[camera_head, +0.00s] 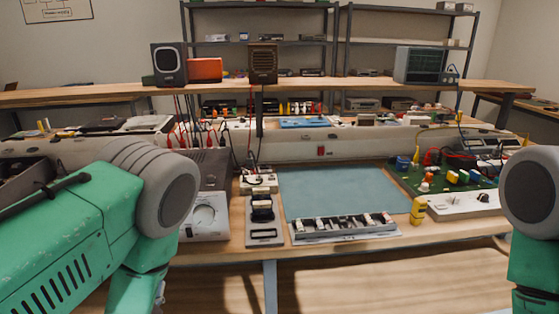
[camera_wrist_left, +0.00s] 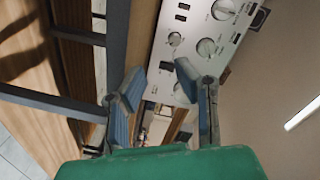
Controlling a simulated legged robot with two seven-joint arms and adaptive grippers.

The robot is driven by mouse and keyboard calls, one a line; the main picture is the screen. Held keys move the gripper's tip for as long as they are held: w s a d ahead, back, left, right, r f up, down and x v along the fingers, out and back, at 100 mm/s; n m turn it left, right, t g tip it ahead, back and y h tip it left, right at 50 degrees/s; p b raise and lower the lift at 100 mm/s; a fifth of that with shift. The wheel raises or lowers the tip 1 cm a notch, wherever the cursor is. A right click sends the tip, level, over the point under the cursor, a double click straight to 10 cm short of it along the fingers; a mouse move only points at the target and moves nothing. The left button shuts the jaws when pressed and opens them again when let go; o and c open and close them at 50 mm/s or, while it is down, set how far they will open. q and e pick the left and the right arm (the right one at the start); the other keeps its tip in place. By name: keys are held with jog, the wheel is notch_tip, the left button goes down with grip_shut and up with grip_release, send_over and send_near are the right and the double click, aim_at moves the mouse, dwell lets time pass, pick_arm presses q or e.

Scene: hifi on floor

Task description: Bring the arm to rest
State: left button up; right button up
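In the left wrist view my left gripper (camera_wrist_left: 158,85) is open, its two blue-padded fingers apart with nothing between them. Beyond the fingers is a silver front panel (camera_wrist_left: 196,30) with several round knobs and small dark buttons. I cannot tell the gap between the fingers and the panel. In the head view my left arm (camera_head: 95,225) is green with a grey joint and comes in from the left; its gripper is out of that picture. My right arm (camera_head: 535,260) stands at the right edge, and its gripper is not in view.
A workbench (camera_head: 375,246) fills the middle, with a blue-grey mat (camera_head: 340,190), a green circuit board (camera_head: 440,178) and a yellow figure-like piece (camera_head: 418,211). A raised shelf (camera_head: 330,85) carries speakers. In the wrist view, dark bars (camera_wrist_left: 45,103) lie left of the gripper.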

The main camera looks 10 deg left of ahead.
pick_arm(q)
jog(key=s+f+n+g, duration=0.3)
jog(key=s+f+g, duration=0.2)
jog(key=f, duration=0.2)
jog(key=s+d+f+n+g+h, duration=0.2)
jog(key=s+g, duration=0.3)
jog(key=s, duration=0.6)
jog(key=s+d+f+n+g+h, duration=0.2)
jog(key=s+d+f+n+g, duration=0.2)
jog(key=s, duration=0.7)
jog(key=shift+s+f+n+g, duration=0.15)
jog(key=shift+f+n+g, duration=0.15)
jog(key=shift+f+g, duration=0.55)
jog(key=shift+d+r, duration=0.1)
